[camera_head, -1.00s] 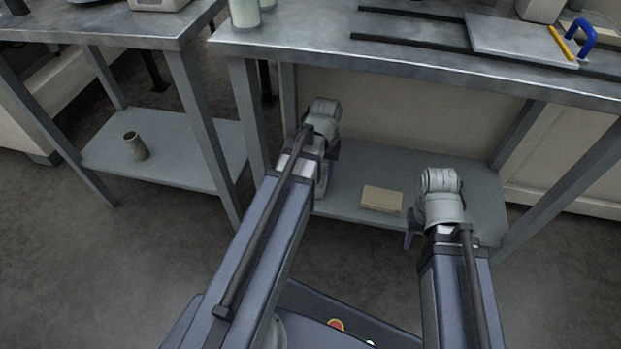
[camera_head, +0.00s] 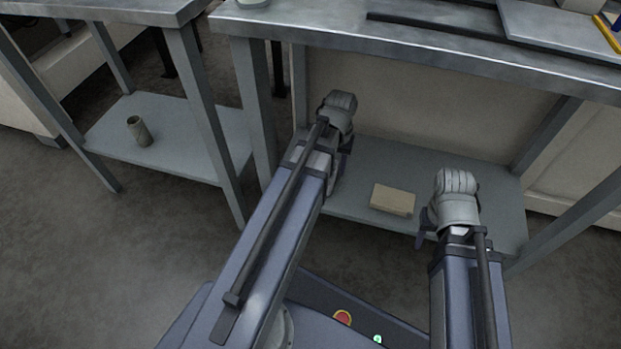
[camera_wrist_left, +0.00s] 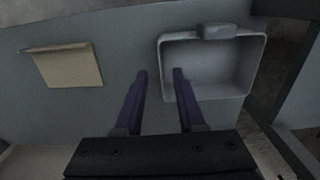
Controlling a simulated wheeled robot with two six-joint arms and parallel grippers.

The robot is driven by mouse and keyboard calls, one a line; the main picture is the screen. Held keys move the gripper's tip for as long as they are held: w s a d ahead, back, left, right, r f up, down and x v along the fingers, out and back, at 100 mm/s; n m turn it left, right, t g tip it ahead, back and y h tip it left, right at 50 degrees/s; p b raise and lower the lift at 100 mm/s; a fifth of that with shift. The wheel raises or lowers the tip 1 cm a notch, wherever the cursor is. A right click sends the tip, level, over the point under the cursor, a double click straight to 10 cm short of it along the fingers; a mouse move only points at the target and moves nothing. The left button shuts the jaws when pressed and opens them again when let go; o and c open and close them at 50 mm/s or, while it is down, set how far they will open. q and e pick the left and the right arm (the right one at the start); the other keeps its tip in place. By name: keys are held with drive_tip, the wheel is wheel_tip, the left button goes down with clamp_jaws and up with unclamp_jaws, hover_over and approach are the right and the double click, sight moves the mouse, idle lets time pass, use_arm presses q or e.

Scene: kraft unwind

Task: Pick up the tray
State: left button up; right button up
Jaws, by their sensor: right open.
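The grey tray (camera_wrist_left: 207,70) shows in the left wrist view, right of centre. It is a shallow rectangular bin with a raised rim and a block-like handle at its top edge, and it looks empty. In the head view my left arm hides the tray. My right gripper (camera_head: 422,226) is open at the front of the lower shelf, partly hidden by its wrist.
A tan box (camera_head: 392,199) lies on the lower shelf (camera_head: 365,160) between my two arms; it also shows in the left wrist view (camera_wrist_left: 70,67). Table legs and the worktop (camera_head: 420,50) frame the shelf.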

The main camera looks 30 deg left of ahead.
use_arm(q)
drive_tip(key=shift+w+a+f+b, duration=0.1)
drive_tip(key=shift+w+f+b, duration=0.05)
drive_tip(key=shift+f+b, duration=1.2)
drive_tip(key=shift+w+f+b, duration=0.1)
drive_tip(key=shift+f+b, duration=1.2)
drive_tip(key=shift+r, duration=0.1)
clamp_jaws()
